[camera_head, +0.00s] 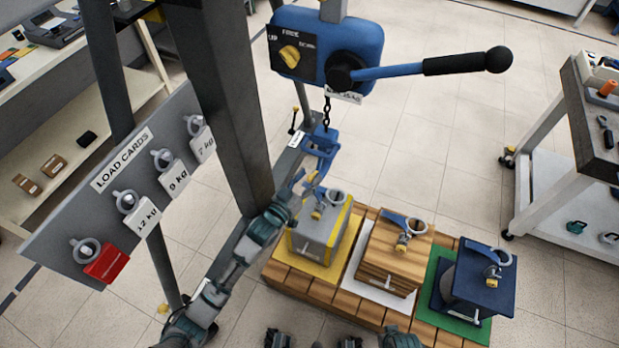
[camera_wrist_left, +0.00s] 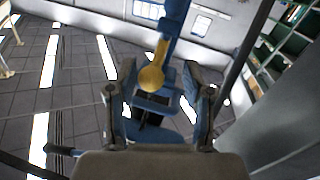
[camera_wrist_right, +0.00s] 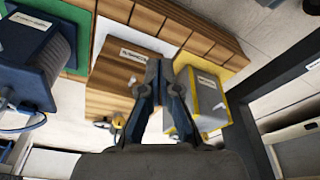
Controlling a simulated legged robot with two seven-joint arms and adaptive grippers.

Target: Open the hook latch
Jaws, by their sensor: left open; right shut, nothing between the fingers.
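The blue hook (camera_head: 321,146) hangs on a short dark chain below the blue hoist. In the left wrist view, a rounded yellow tab (camera_wrist_left: 151,79) hangs in front of blue metal parts (camera_wrist_left: 160,101); I take it to be the hook's latch. My left gripper (camera_head: 303,184) is just below the hook. It is open, with its two fingers on either side of the yellow tab in the left wrist view (camera_wrist_left: 157,92). I cannot tell whether they touch it. My right gripper (camera_wrist_right: 166,68) is shut and empty, above the loads.
The blue hoist (camera_head: 328,45) has a long black-gripped lever (camera_head: 455,64) reaching right. Below, grey (camera_head: 322,232), wooden (camera_head: 392,258) and dark blue (camera_head: 478,280) loads with ring handles stand on a wooden pallet (camera_head: 312,289). A grey post (camera_head: 235,110) and card board (camera_head: 60,225) stand left.

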